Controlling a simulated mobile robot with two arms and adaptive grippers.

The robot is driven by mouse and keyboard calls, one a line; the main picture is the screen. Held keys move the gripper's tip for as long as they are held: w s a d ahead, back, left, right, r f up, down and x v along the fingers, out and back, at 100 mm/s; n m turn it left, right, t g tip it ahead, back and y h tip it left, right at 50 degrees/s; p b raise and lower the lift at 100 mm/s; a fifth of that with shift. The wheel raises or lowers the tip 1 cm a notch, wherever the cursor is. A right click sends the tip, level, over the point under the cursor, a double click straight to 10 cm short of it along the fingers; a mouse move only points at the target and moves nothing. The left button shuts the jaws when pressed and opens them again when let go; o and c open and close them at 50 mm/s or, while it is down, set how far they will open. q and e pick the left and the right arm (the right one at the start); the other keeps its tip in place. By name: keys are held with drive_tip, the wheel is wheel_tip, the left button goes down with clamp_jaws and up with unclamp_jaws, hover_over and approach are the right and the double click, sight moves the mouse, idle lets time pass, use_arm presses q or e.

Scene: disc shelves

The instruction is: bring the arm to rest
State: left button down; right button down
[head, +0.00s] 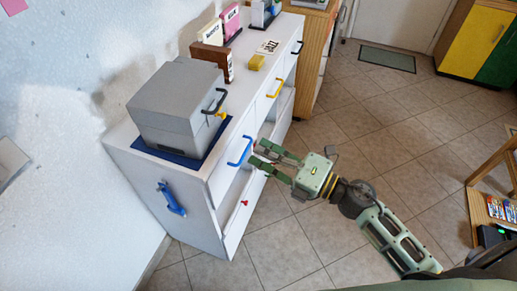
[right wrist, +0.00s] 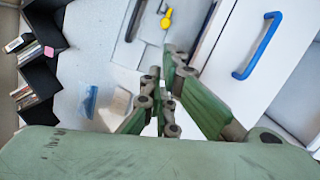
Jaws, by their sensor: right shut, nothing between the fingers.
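My right gripper (head: 258,154) reaches in from the lower right in the head view, in front of the white cabinet (head: 185,205). It is shut and empty, with its fingertips close to the blue drawer handle (head: 240,151). I cannot tell whether they touch the cabinet front. In the right wrist view the green fingers (right wrist: 170,62) show in the middle, with the blue handle (right wrist: 258,46) to their right. My left gripper is not in view.
A wooden shelf (head: 490,205) with discs stands at the right. The tiled floor (head: 330,120) between is clear.

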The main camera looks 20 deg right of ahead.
idle(0.3)
drive_tip(key=w+d+f+m+t+h, duration=0.1)
drive_tip(key=d+f+m+h, duration=0.3)
drive_tip(key=f, duration=0.4)
drive_tip(key=w+d+f+m+h, duration=0.1)
drive_tip(key=d+f+m+h, duration=0.1)
drive_tip(key=d+f+m, duration=0.5)
drive_tip(key=s+d+f+m+g+h, duration=0.1)
drive_tip(key=s+f+m+h, duration=0.2)
drive_tip(key=f, duration=0.7)
drive_tip(key=s+d+f+m+g+h, duration=0.1)
drive_tip(key=s+f+m+h, duration=0.15)
drive_tip(key=f, duration=0.65)
drive_tip(key=s+f+m+g+h, duration=0.1)
drive_tip(key=s+f+m+g, duration=0.45)
drive_tip(key=s+f, duration=0.85)
drive_tip(key=s+a+f+m+g, duration=0.1)
drive_tip(key=s+f, duration=0.3)
drive_tip(key=s, duration=0.7)
drive_tip(key=s+a+f+m+g, duration=0.1)
drive_tip(key=s+f+m+g, duration=0.3)
drive_tip(key=s, duration=0.7)
drive_tip(key=shift+s+a+f+g+h, duration=0.3)
drive_tip(key=shift+s+f+g+h, duration=0.1)
drive_tip(key=shift+f, duration=0.4)
